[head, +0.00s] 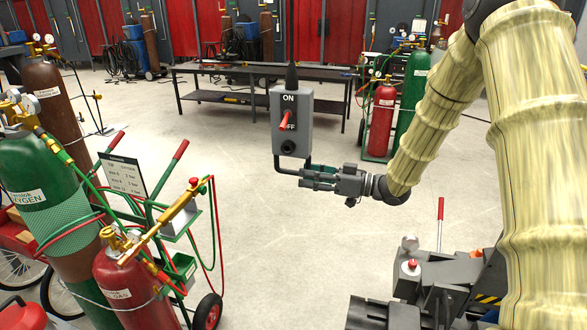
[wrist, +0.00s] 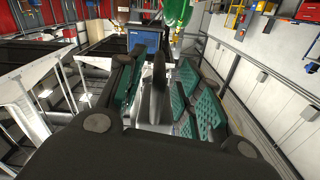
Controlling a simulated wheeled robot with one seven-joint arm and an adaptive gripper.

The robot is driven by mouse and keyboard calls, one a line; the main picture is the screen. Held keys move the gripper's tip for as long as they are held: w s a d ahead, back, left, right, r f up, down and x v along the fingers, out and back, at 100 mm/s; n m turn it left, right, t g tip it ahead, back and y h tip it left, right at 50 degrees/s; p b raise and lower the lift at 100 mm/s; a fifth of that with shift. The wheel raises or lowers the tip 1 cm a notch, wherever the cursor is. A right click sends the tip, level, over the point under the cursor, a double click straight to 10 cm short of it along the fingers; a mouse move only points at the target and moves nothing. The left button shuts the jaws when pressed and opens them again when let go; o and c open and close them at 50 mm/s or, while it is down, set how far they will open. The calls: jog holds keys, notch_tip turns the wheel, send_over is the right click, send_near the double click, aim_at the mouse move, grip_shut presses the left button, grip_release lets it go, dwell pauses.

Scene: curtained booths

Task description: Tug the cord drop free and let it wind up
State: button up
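The cord drop is a grey switch box (head: 291,128) marked ON and OFF with a red lever (head: 285,119). It hangs upright in the middle of the head view on a black cord (head: 291,45) that runs up out of the picture. A dark bent bar shows under the box. My gripper (head: 306,179) is just below and right of the box, pointing left, close to that bar. In the wrist view my gripper (wrist: 158,98) has its teal-padded fingers apart, with a dark grey upright part (wrist: 159,72) between them. I cannot tell whether the pads touch it.
A trolley with a green cylinder (head: 40,185) and a red cylinder (head: 125,285) stands at the left. A dark metal table (head: 225,97) is behind the box, with more cylinders (head: 381,118) right of it. The floor (head: 290,260) below my gripper is clear.

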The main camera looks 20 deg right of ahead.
aim_at(293, 173)
jog(key=shift+p+x, duration=0.8)
jog(key=shift+x, duration=1.85)
grip_shut()
